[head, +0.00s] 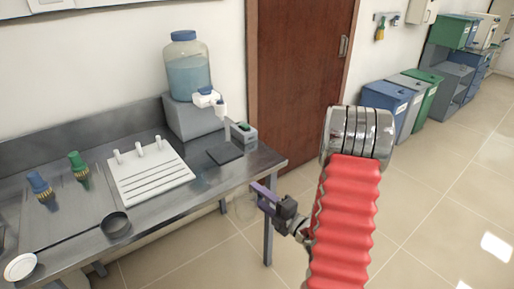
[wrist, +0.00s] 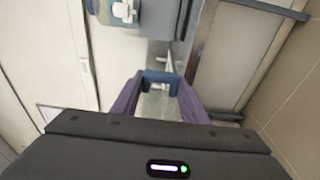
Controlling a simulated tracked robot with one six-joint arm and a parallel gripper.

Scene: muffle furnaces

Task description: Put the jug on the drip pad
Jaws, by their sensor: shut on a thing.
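My gripper (head: 263,196) has purple fingers and is beyond the table's right front edge, over the floor. In the wrist view, the fingers (wrist: 160,95) are shut on a blue-grey part with clear material below it. I take this to be the jug (wrist: 159,77). In the head view the jug (head: 244,206) is only a faint clear outline left of the fingers, so its tilt is hard to tell. The drip pad (head: 224,153) is a dark square on the steel table, below the dispenser tap, and looks bare. The gripper is nearer to me and to the right of it.
A water dispenser (head: 188,75) with a white tap (head: 210,98) stands behind the pad. A small grey box (head: 244,133) is beside it. A white rack (head: 150,172), brushes (head: 78,163) and a dark ring (head: 116,224) occupy the steel table (head: 190,203). A brown door (head: 300,70) is behind.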

